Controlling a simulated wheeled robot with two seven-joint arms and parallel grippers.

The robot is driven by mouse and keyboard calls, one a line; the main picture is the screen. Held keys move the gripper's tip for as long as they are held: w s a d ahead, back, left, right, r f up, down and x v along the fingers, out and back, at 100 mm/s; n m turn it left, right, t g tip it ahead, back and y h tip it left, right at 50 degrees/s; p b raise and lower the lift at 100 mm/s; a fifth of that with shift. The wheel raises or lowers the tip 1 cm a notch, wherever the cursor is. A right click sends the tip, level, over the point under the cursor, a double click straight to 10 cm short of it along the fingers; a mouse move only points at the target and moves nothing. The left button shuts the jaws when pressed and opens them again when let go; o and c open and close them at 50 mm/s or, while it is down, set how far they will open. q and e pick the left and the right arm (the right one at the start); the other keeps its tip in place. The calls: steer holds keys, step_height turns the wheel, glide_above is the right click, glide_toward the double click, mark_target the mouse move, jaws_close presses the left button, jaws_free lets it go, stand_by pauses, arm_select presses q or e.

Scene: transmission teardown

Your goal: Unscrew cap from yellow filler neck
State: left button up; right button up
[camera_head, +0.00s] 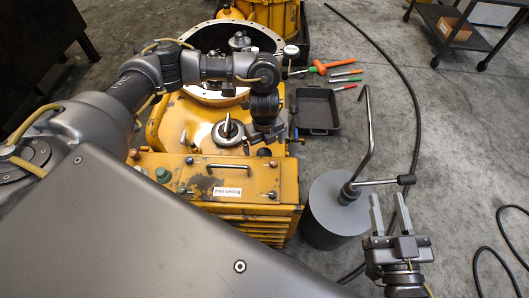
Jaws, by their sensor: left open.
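The yellow transmission housing (170,120) stands in the middle left. A round grey fitting (228,132) with an upright lever sits on its top. A small green cap (163,175) sits at the left of the front panel. I cannot tell for sure which part is the yellow filler neck or its cap. My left gripper (269,142) points down at the housing's right edge, right of the grey fitting. It is open, its fingers partly hidden by its wrist. My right gripper (389,213) is open and empty, at the lower right, just right of a grey cylinder.
The grey cylinder (328,212) carries a bent metal rod with a black-ended crossbar beside my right gripper. A black tray (312,110) lies right of the housing. Orange, green and red-handled tools (340,72) lie behind it. A cart (462,30) and black hoses are on the floor.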

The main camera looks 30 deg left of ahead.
mark_target(264, 153)
arm_select(q)
step_height(264, 153, down, 3)
steer(key=shift+f+b, duration=0.1)
steer(key=shift+b, duration=0.55)
steer(key=shift+f, duration=0.35)
arm_select(e)
steer(key=r+t+y, duration=0.1)
steer(key=r, duration=0.1)
steer(key=s+r+t+y, duration=0.1)
steer(key=r+t, duration=0.1)
steer(key=shift+a+r, duration=0.15)
steer(key=shift+r, duration=0.15)
arm_select(q)
steer(key=c, duration=1.9)
steer(key=shift+c, duration=0.4)
steer(key=shift+r, duration=0.1)
